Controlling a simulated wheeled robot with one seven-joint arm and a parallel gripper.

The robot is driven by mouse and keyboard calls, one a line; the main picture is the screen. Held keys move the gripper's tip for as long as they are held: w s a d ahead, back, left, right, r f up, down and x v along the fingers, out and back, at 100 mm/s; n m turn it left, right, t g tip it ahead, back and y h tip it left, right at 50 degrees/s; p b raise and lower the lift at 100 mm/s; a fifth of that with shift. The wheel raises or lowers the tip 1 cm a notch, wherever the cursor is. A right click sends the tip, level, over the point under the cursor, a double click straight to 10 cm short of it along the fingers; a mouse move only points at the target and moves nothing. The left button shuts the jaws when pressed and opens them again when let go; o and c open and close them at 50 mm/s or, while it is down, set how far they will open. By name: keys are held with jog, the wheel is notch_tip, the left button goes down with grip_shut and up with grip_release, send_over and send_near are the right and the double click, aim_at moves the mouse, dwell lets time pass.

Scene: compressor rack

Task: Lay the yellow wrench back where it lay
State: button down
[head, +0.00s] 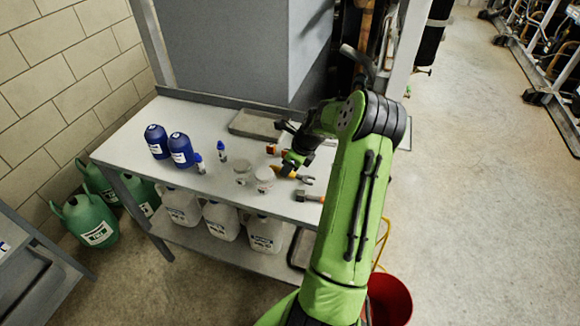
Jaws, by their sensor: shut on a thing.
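The yellow wrench (284,172) shows at the right part of the grey workbench, with its grey open-jawed end pointing right. My gripper (291,160) is at the wrench's handle and is shut on it. Part of the handle is hidden by the gripper. The wrench is at or just above the bench top; I cannot tell whether it touches.
On the workbench (130,150) stand two blue bottles (181,150), small blue-capped bottles (222,152), two pale jars (264,178) and a grey tray (257,124). An orange-and-grey tool (310,196) lies near the front edge. A red bucket (390,300) stands on the floor.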

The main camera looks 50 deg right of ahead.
jog(key=c, duration=0.9)
grip_release()
jog(key=shift+r, duration=0.1)
jog(key=p+v, duration=0.3)
jog(key=v, duration=1.2)
jog(key=shift+s+r, duration=0.15)
jog(key=shift+r, duration=0.1)
